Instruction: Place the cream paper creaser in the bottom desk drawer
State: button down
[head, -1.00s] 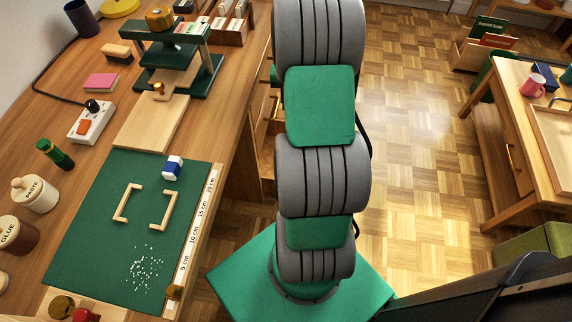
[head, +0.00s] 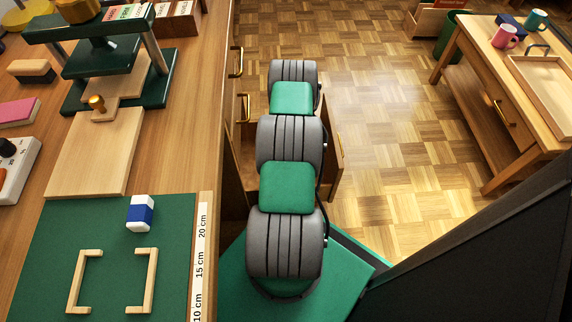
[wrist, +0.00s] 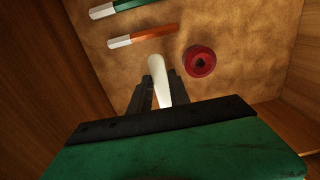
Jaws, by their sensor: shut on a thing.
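The cream paper creaser (wrist: 156,66) is a pale, rounded stick in the wrist view. My gripper (wrist: 161,90) is shut on it, and its tip sticks out beyond the dark fingers. The creaser is over the tan floor of an open drawer (wrist: 240,28), between its wooden walls; I cannot tell whether it touches the floor. In the head view the open desk drawer (head: 338,160) juts out from the desk beside my arm. My gripper and the creaser are hidden there behind my arm.
In the drawer are a red round object (wrist: 199,61), an orange stick with a white end (wrist: 145,36) and a green one (wrist: 120,8). On the desk, a green mat (head: 60,240) bears an eraser (head: 141,213). A side table (head: 490,60) stands right, across clear floor.

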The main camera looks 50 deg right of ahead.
jog(key=shift+f+b, duration=0.8)
jog(key=shift+f, duration=1.6)
jog(key=shift+f, duration=0.1)
jog(key=shift+f, duration=0.15)
jog(key=c, duration=1.2)
grip_release()
jog(key=shift+c, duration=0.2)
notch_tip(320, 180, up, 12)
jog(key=p, duration=0.5)
jog(key=shift+r, duration=0.25)
